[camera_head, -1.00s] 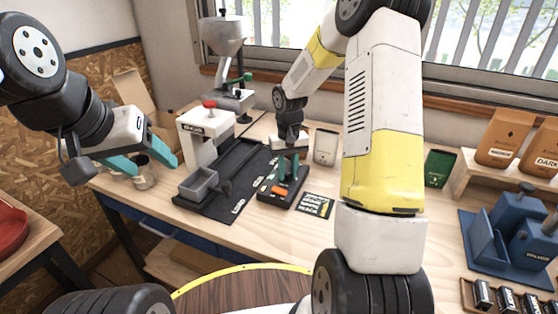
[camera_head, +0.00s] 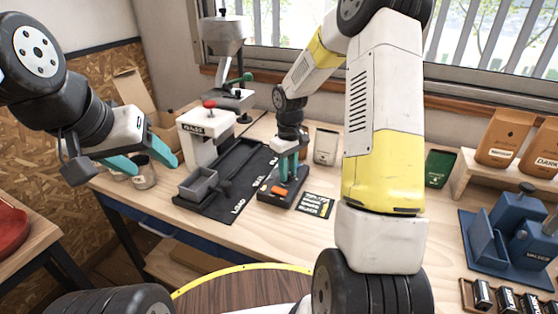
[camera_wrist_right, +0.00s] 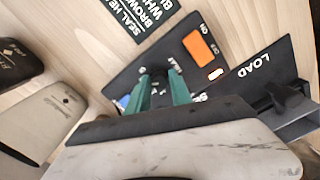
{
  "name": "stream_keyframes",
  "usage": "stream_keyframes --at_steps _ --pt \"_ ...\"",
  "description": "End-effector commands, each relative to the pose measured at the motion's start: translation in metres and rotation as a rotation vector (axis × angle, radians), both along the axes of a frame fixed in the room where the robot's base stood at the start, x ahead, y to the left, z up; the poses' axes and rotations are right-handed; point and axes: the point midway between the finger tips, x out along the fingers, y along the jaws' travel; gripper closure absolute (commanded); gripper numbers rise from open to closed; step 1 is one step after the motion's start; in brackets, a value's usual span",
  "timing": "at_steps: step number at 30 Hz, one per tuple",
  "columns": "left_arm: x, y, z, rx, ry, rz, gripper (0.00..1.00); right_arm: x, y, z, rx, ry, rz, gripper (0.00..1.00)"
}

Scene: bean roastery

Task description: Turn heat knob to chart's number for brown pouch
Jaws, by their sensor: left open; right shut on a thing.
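A black control box (camera_head: 270,197) with an orange switch (camera_head: 283,190) sits on the bench; the switch also shows in the right wrist view (camera_wrist_right: 201,48). My right gripper (camera_head: 287,176) points down over the box, its teal fingers (camera_wrist_right: 160,90) shut on the heat knob, which they mostly hide. The knob's setting cannot be read. The black seal-heat chart (camera_head: 315,205) lies beside the box; the right wrist view shows its lettering only in part (camera_wrist_right: 142,18). My left gripper (camera_head: 150,160) is open and empty.
A white sealer press (camera_head: 206,135) with a red knob stands on a black mat left of the box. A metal cup (camera_head: 144,174) is near my left gripper. Brown bags (camera_head: 503,138), a green pouch (camera_head: 439,168) and a blue device (camera_head: 530,232) are at right.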

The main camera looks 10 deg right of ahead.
Motion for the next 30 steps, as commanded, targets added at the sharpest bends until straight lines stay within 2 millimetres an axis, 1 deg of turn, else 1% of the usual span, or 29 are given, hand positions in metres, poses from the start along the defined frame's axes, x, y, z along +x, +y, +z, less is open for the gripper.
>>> stream_keyframes --at_steps 7,18,19,21,22,30 --pt "0.0000 0.0000 0.0000 0.000 0.000 0.000 0.40 0.0001 -0.0008 0.0004 -0.001 0.000 0.049 1.00" --pt "0.0000 0.0000 0.0000 0.000 0.000 0.000 0.40 0.0001 -0.0008 0.0005 -0.001 -0.001 0.053 1.00" --pt "0.0000 0.0000 0.0000 0.000 0.000 0.000 0.40 0.0001 -0.0008 0.0005 -0.001 -0.001 0.053 0.70" --pt "0.0000 0.0000 0.0000 0.000 0.000 0.000 0.40 0.0001 -0.0008 0.0004 -0.001 -0.001 0.053 0.57" --pt "0.0000 0.0000 0.0000 0.000 0.000 0.000 0.40 0.0001 -0.0006 0.0004 -0.001 -0.001 0.053 0.53" --pt "0.0000 0.0000 0.0000 0.000 0.000 0.000 0.40 0.0001 -0.0003 0.0003 0.000 0.000 0.053 0.53"
